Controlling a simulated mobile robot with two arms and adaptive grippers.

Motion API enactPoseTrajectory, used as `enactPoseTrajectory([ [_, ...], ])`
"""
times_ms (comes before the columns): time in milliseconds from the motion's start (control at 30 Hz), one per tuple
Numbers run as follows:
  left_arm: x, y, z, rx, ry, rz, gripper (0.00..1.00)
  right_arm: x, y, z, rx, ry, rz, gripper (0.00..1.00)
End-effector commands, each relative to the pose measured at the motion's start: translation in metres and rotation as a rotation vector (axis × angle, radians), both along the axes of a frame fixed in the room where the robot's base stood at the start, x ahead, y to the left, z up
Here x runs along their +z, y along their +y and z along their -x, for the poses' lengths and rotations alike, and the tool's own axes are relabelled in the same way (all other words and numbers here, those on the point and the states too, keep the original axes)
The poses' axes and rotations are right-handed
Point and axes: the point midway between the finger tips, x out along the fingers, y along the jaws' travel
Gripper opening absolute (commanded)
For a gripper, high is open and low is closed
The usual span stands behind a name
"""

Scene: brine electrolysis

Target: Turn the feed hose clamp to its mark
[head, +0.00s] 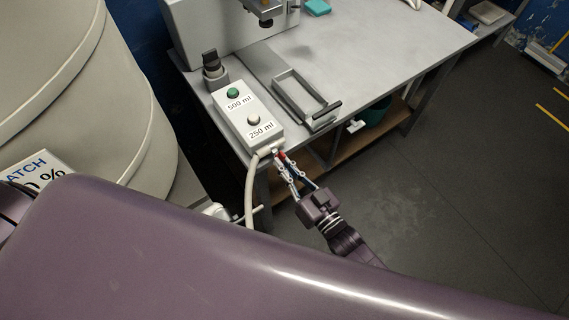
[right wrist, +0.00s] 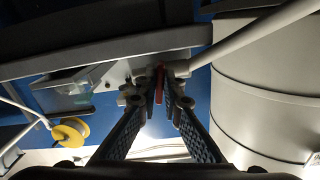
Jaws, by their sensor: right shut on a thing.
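The small red feed hose clamp (head: 282,156) sits at the front corner of the grey bench, just below the white button box. In the right wrist view the red clamp piece (right wrist: 160,79) stands upright between the fingertips. The pale feed hose (head: 249,190) curves down from the bench edge beside it; in the right wrist view the hose (right wrist: 244,40) runs up to the right. My right gripper (head: 285,165) reaches up from below and is shut on the clamp. The clamp's mark cannot be made out. My left gripper is not in view.
The white box (head: 262,136) carries a green and a pale button, labelled 500 ml and 250 ml. A metal frame (head: 298,90) with a dark handle lies on the bench (head: 370,50). A large beige tank (head: 110,90) stands at left. Open floor lies at right.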

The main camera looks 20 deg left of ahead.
Motion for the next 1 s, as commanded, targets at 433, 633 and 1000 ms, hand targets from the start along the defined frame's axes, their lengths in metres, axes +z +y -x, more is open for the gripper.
enactPoseTrajectory([
  [433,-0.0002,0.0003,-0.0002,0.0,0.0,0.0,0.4,-0.0034,-0.001,0.0009,0.0,0.016,-0.002,0.0],
  [633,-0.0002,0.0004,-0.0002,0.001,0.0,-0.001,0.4,-0.0027,-0.0008,0.0008,0.0,0.014,-0.003,0.23],
  [1000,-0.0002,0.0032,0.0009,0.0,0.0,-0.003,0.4,-0.0014,-0.0045,0.0036,0.0,0.012,-0.006,0.25],
])
